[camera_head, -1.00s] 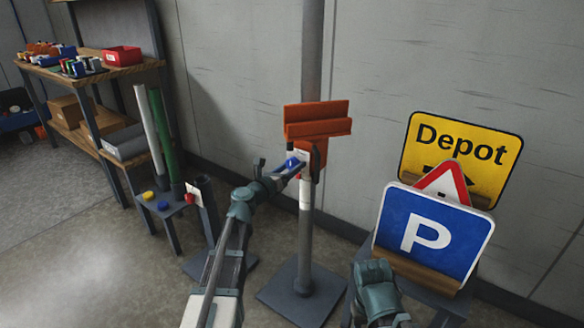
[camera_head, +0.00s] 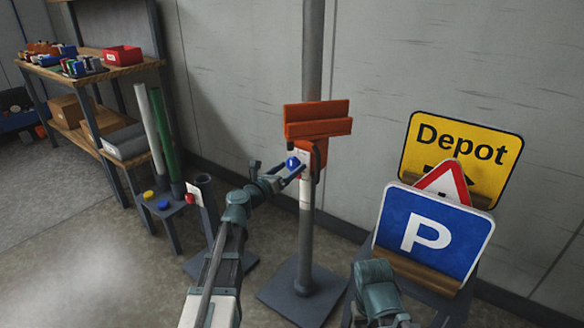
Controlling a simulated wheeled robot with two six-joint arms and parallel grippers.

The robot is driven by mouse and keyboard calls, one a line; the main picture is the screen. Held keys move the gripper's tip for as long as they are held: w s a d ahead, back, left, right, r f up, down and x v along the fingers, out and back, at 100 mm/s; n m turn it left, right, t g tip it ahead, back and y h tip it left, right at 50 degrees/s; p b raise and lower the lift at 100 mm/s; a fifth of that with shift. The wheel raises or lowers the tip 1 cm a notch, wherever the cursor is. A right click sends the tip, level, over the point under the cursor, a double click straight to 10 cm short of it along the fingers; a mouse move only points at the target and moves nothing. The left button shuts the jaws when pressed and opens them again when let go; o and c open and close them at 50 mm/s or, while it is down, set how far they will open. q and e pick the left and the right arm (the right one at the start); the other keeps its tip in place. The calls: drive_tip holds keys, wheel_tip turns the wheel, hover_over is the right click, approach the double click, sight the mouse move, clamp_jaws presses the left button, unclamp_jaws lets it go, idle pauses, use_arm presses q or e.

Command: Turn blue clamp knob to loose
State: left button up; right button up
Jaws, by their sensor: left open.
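The blue clamp knob (camera_head: 292,163) sits on a pale plate (camera_head: 304,160) at the front of the orange clamp bracket (camera_head: 318,125), on the grey post (camera_head: 306,225). My left gripper (camera_head: 279,174) is open, just left of and below the knob. One finger reaches up at the left and the other extends towards the plate. Nothing shows between the fingers, and I cannot tell whether a fingertip touches the knob. The knob's pointer is too small to read. Part of my right arm shows at the lower right, but its jaws cannot be made out.
A blue P sign (camera_head: 432,235), a red-edged triangle sign and a yellow Depot sign (camera_head: 462,150) stand in a rack at the right. A wall is behind the post.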

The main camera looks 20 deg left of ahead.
use_arm(q)
drive_tip(key=v, duration=1.2)
drive_tip(key=shift+d, duration=0.15)
drive_tip(key=s+d+f+m+g+h, duration=0.1)
drive_tip(key=s+d+f+m+g, duration=0.3)
drive_tip(key=d+m, duration=0.3)
drive_tip(key=s+d+f+m+g, duration=0.2)
drive_tip(key=d+f+m+g, duration=0.25)
drive_tip(key=d+m, duration=0.3)
drive_tip(key=s+d+f+m+g+h, duration=0.1)
drive_tip(key=s+d+f+m+g, duration=0.2)
drive_tip(key=d+f+m, duration=0.4)
drive_tip(key=s+d+f+m+g+y, duration=0.2)
drive_tip(key=s+f+m+g+y, duration=0.35)
drive_tip(key=s+m, duration=0.6)
drive_tip(key=s+a+m+y, duration=0.2)
drive_tip(key=s+m+y, duration=0.15)
drive_tip(key=m, duration=0.25)
wheel_tip(320, 180, up, 31)
drive_tip(key=p, duration=3.2)
drive_tip(key=shift+w, duration=0.5)
